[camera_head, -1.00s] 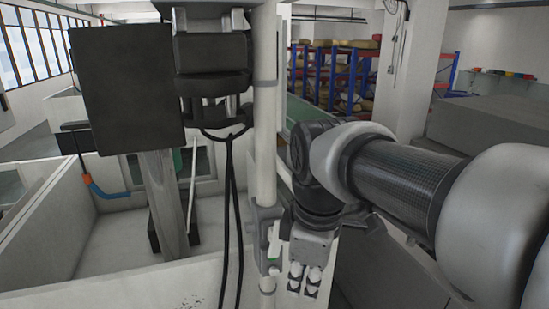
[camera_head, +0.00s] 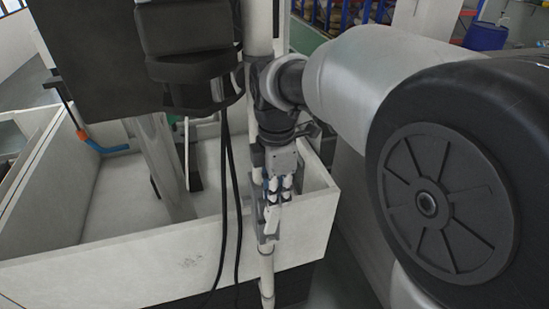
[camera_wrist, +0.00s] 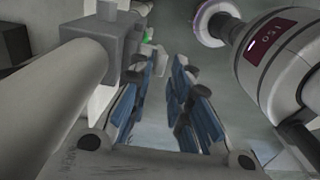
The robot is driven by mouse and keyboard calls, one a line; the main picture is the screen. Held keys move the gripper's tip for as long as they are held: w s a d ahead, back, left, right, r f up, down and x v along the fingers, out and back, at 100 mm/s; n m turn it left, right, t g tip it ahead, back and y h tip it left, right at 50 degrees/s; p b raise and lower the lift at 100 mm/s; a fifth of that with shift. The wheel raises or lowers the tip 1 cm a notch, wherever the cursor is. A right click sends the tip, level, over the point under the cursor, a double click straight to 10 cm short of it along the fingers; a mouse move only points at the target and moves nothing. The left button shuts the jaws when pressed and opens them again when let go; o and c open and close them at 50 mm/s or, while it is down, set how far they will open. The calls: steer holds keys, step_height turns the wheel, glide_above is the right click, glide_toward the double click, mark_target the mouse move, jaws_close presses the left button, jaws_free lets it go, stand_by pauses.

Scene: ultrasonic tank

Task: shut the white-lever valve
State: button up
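The valve has a grey body (camera_head: 268,228) on a white upright pipe (camera_head: 266,262) at the outer front side of the tank. In the wrist view, the valve body (camera_wrist: 108,36) sits at upper left on the thick pipe (camera_wrist: 55,98). A small pale piece that looks like its white lever (camera_wrist: 157,58) shows just beyond my fingertips, near a green spot. My gripper (camera_head: 279,194) points down just above the valve. In the wrist view, my gripper (camera_wrist: 165,72) has its blue-padded fingers apart with nothing clearly between them. Contact with the lever cannot be told.
The white tank (camera_head: 120,268) stands left of and behind the pipe, with its wall close to my gripper. Black cables (camera_head: 226,190) hang left of the pipe. A dark box (camera_head: 85,50) is at upper left. Open floor (camera_head: 335,275) lies right of the pipe.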

mark_target(272, 215)
steer(key=shift+f, duration=2.05)
steer(key=shift+c, duration=0.3)
jaws_close()
